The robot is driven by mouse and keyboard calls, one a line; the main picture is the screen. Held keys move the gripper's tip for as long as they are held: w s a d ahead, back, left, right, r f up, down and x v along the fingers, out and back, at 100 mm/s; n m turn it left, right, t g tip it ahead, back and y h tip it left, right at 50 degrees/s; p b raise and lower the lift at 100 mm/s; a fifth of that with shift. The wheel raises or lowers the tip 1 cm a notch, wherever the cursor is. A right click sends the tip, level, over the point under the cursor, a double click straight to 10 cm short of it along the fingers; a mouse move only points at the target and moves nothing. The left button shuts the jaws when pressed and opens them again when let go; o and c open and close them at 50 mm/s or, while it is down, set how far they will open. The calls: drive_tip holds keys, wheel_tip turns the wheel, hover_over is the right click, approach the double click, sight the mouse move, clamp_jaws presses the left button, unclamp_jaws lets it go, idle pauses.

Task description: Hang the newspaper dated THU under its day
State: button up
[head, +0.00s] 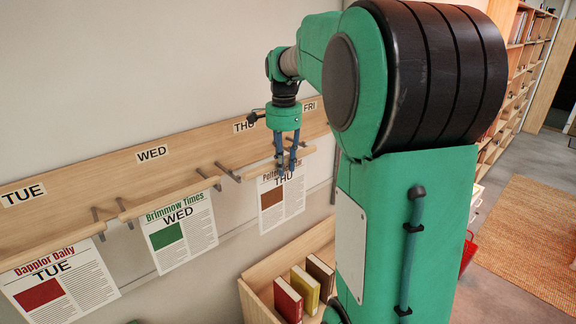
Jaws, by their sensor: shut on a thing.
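The newspaper dated THU (284,203) has a brown picture and hangs from a wooden stick, below the board with day labels. Its title is partly hidden by my fingers. My gripper (286,172) is shut on this newspaper at its stick, in front of the board. The THU label (243,126) is on the board, up and left of the gripper; its right end is near the gripper. A peg (228,173) shows at the stick's left end. I cannot tell whether the stick rests on the pegs.
The WED newspaper (180,234) and TUE newspaper (60,287) hang to the left under the WED label (152,153) and TUE label (22,195). The FRI label (309,106) is to the right. A wooden box (262,283) with several books stands below.

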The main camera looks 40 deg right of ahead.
drive_tip(key=w+f, duration=0.2)
drive_tip(key=w, duration=0.6)
idle(1.0)
drive_tip(key=shift+f, duration=0.2)
drive_tip(key=o, duration=1.1)
drive_tip(key=shift+o, duration=0.2)
drive_tip(key=shift+r, duration=0.1)
wheel_tip(320, 180, up, 12)
drive_tip(key=shift+a, duration=0.1)
idle(0.5)
